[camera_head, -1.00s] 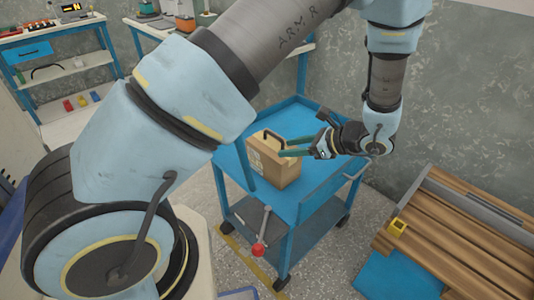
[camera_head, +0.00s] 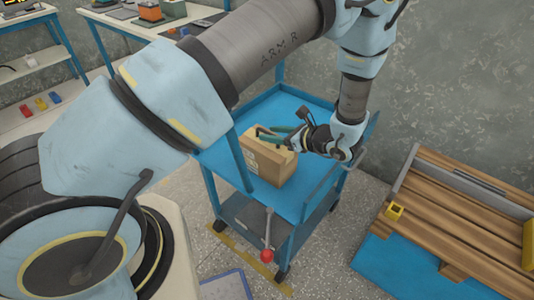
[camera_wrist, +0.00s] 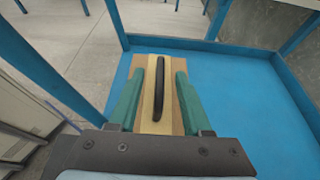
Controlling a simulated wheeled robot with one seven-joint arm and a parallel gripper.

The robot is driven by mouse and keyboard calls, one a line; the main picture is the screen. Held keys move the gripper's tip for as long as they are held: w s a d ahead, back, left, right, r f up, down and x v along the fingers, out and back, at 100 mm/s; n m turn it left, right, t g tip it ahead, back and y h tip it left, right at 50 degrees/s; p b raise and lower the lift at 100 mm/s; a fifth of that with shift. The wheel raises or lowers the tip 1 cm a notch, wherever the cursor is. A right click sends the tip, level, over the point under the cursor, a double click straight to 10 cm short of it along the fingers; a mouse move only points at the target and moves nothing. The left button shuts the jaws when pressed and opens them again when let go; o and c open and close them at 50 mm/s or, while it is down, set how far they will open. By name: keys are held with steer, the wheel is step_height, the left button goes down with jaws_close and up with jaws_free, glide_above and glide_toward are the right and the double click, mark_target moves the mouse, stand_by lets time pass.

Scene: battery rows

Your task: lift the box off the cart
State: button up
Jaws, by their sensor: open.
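The box (camera_head: 268,164) is tan cardboard with a dark handle on top. It stands upright on the blue top of the cart (camera_head: 318,196), near the cart's left side in the head view. My gripper (camera_head: 276,136) is at the top of the box, pointing at the handle. In the wrist view, the black handle (camera_wrist: 159,88) lies between the two green fingers of my gripper, which are apart with gaps on both sides. The top of the box (camera_wrist: 147,118) shows below and between them. The gripper hides part of the handle in the head view.
A red-knobbed lever (camera_head: 267,254) is at the cart's front. Workbenches stand at the back left. The cart top right of the box is clear.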

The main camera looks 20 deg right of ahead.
mark_target(261, 130)
steer(key=p+x, duration=0.2)
steer(key=x, duration=0.2)
steer(key=shift+w+a+r, duration=0.1)
steer(key=shift+w, duration=0.15)
steer(key=shift+w+a+f, duration=0.1)
steer(key=shift+w+f, duration=0.15)
jaws_close()
stand_by(0.9)
steer(key=shift+r, duration=0.2)
